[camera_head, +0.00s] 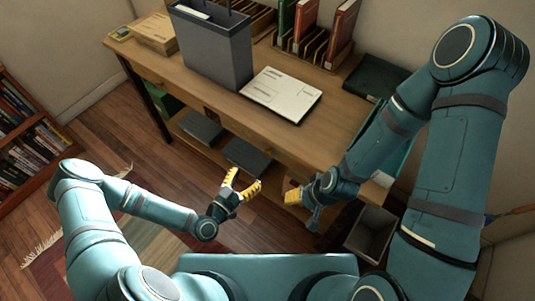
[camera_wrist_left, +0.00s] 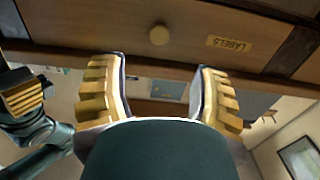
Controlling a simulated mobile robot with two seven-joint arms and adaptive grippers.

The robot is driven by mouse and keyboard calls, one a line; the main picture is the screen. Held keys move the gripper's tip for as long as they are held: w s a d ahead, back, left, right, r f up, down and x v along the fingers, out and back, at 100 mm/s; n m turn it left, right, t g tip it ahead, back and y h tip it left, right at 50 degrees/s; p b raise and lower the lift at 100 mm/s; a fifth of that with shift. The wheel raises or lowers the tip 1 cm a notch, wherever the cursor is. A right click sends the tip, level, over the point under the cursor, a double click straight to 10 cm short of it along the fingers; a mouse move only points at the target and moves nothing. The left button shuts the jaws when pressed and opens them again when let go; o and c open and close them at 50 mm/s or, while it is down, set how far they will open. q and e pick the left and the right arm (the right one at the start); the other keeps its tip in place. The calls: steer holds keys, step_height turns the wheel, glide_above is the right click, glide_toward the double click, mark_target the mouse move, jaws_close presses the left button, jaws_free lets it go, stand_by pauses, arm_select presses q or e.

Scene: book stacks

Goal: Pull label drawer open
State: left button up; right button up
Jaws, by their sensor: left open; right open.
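The label drawer's wooden front (camera_wrist_left: 110,22) spans the top of the left wrist view and appears closed. It has a round pale knob (camera_wrist_left: 158,35) and a tag reading LABELS (camera_wrist_left: 229,44). My left gripper (camera_wrist_left: 163,64) is open and empty, its yellow-padded fingers spread to either side of the knob's line and short of it. In the head view, my left gripper (camera_head: 245,181) is in front of the desk; the knob cannot be made out there. My right gripper (camera_head: 292,194) is open to the right, near the desk front; its fingers are partly hidden.
An open bin (camera_head: 371,234) stands on the floor at right. A bookcase (camera_head: 30,145) is at left.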

mark_target(266, 155)
arm_select(q)
steer(key=b+x, duration=0.1)
steer(key=x, duration=1)
steer(key=shift+w+d, duration=0.2)
jaws_close()
